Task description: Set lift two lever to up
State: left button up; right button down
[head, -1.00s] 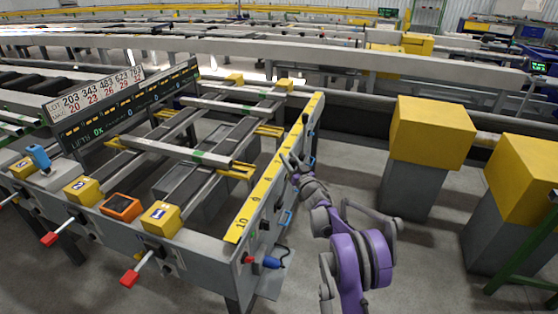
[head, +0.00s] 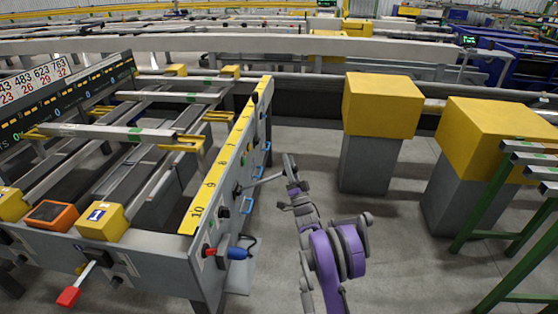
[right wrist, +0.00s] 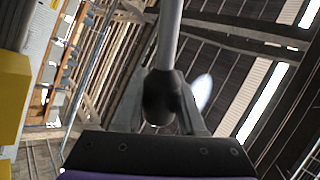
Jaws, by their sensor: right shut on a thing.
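A grey lever rod (head: 264,181) sticks out to the right from a black pivot on the side panel below the yellow numbered strip (head: 216,180). It slopes slightly upward toward its outer end. My right gripper (head: 290,172) is at that outer end, clear of the panel. In the right wrist view the fingers (right wrist: 166,105) are shut on the lever's black knob (right wrist: 160,96), with the grey rod (right wrist: 170,35) running away from it. Another black-knobbed lever (head: 255,98) stands upright farther along the panel. No lift number is readable on either lever. My left gripper is out of view.
Blue handles (head: 247,205) and a blue plug with a cable (head: 238,253) are on the panel. A red-tipped lever (head: 70,296) juts from the front. Two yellow-topped grey pedestals (head: 382,105) and a green frame (head: 520,210) stand right, with open floor between.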

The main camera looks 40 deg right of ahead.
jog(key=shift+s+d+f+m+h+b, duration=0.15)
jog(key=shift+s+f+m+h+b, duration=0.05)
jog(key=shift+f+m+h, duration=0.2)
jog(key=shift+s+d+f+m+h+b, duration=0.2)
jog(key=shift+f+m+h, duration=0.1)
jog(key=shift+f+m, duration=0.1)
jog(key=c, duration=0.5)
grip_release()
jog(key=v, duration=1)
jog(key=shift+s+a, duration=0.25)
jog(key=shift+s, duration=0.05)
jog(key=shift+f, duration=0.1)
